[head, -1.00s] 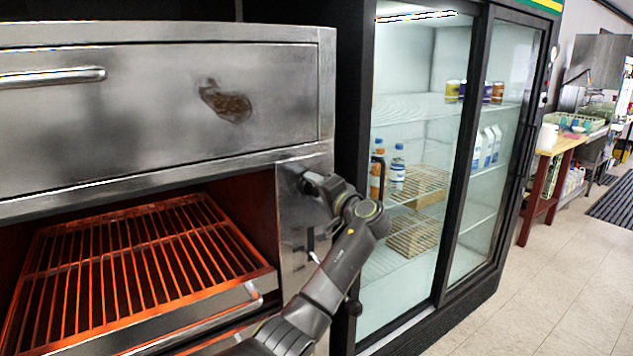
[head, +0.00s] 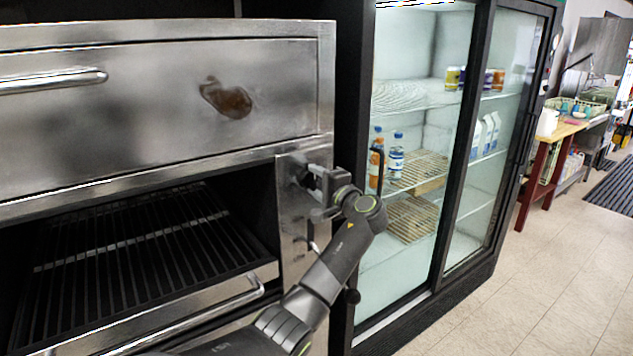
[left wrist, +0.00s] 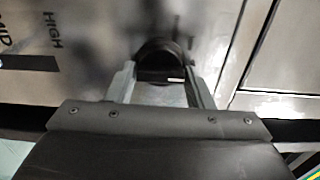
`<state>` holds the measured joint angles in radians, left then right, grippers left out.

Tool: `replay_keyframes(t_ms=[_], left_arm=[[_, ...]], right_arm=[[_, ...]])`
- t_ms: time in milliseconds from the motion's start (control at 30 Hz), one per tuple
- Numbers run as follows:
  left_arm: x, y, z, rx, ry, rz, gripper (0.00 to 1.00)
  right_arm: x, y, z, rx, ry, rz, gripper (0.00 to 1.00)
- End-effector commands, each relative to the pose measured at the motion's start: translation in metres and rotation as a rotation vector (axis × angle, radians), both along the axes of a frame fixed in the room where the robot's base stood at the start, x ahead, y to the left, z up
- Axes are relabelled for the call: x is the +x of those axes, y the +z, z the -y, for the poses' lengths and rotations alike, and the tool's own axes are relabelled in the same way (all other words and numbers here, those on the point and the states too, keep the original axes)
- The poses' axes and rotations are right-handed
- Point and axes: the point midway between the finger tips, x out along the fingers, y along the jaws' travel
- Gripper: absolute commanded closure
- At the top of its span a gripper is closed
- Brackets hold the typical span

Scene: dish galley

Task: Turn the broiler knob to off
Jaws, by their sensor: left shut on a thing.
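The broiler (head: 120,120) is a steel unit filling the left of the head view. Its grill rack (head: 130,245) is dark, with no red glow. My left gripper (head: 312,186) is at the control panel (head: 292,215) right of the rack opening. In the left wrist view the black broiler knob (left wrist: 160,57) sits between the two fingers of my left gripper (left wrist: 163,88), which are shut on it. The panel there reads HIGH and MID at the left. The knob's pointer and an off mark cannot be made out. My right gripper is not in view.
A glass-door fridge (head: 410,240) with bottles and cartons stands just right of the broiler, close to my left arm. A handle bar (head: 190,325) runs along the rack's front. The tiled floor (head: 510,310) at the right is clear.

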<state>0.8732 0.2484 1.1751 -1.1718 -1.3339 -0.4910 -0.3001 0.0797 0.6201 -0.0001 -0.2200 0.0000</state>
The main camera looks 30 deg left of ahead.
Motion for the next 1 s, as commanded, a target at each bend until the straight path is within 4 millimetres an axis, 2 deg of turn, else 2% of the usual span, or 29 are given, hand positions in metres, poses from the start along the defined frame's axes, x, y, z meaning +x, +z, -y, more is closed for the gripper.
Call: replay_keyframes(t_ms=[167, 200, 367, 633, 733, 867, 1000], left_arm=[[0.000, 0.000, 0.000, 0.000, -0.001, -0.001, 0.76], [0.000, 0.000, 0.000, 0.000, -0.001, -0.001, 0.52], [0.000, 0.000, 0.000, 0.000, 0.000, -0.001, 0.32], [0.000, 0.000, 0.001, 0.000, 0.000, 0.000, 0.32], [-0.002, -0.001, 0.007, 0.000, -0.002, 0.001, 0.32], [-0.009, -0.004, 0.025, -0.002, -0.004, 0.002, 0.32], [-0.021, -0.005, 0.056, -0.005, -0.005, 0.003, 0.32]], right_arm=[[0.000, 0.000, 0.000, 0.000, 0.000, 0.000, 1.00], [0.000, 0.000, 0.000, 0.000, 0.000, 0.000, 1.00], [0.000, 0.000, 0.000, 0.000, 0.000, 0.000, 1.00], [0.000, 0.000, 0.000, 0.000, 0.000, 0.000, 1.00], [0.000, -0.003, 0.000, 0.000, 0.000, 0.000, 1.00], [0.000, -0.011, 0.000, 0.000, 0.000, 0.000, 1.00], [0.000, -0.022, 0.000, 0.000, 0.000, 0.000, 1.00]])
